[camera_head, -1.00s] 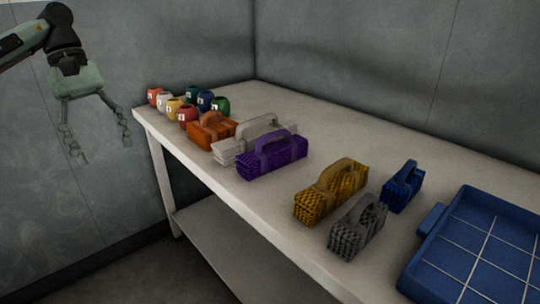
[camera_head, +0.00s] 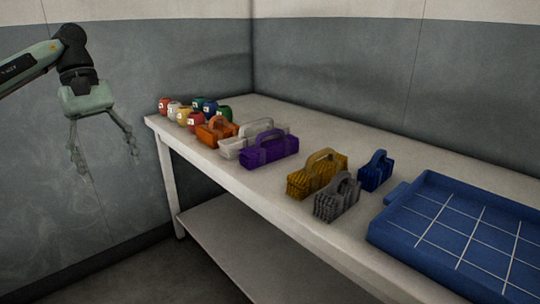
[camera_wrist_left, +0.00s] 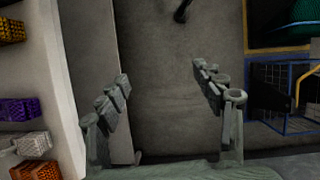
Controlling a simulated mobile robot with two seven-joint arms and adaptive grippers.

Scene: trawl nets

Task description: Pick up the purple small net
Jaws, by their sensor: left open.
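The purple net (camera_head: 269,151) is a block-shaped bundle with an arched handle on top. It sits on the white table, in front of a white net (camera_head: 254,137) and left of a yellow-brown net. In the left wrist view the purple net (camera_wrist_left: 19,109) shows at the left edge. My left gripper (camera_head: 104,152) is open and empty, hanging in the air left of the table's far end. In the left wrist view its fingers (camera_wrist_left: 165,90) are spread over the floor with nothing between them. My right gripper is not in view.
On the table (camera_head: 225,170) stand an orange net (camera_head: 216,130), a yellow-brown net (camera_head: 316,176), a grey net (camera_head: 337,198) and a blue net (camera_head: 376,171). Several small coloured pots (camera_head: 184,116) are at the far end. A blue gridded tray (camera_head: 395,238) lies at the right.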

